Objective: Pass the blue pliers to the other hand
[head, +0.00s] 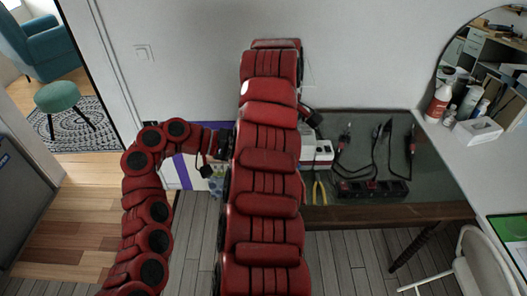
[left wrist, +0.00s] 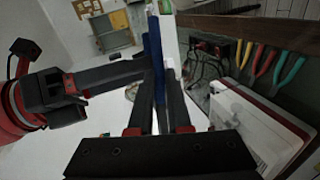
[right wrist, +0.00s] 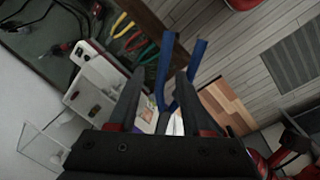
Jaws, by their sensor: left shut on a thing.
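The blue pliers show as long blue handles between the fingers of my left gripper (left wrist: 160,80) in the left wrist view (left wrist: 153,55). My left gripper is shut on them. In the right wrist view the blue handles (right wrist: 164,72) spread apart and stand between and just past the fingers of my right gripper (right wrist: 160,84). Those fingers are apart, with room around the handle. In the left wrist view my right gripper comes in from the left, its fingertips at the handle. In the head view my right arm hides the pliers and both gripper tips.
A dark-topped table (head: 380,160) with tools, cables and a black power strip (head: 370,188) stands to the right. Several coloured pliers hang at its edge, one with yellow handles (head: 319,192). A white case with red trim (left wrist: 262,125) is close beside the grippers.

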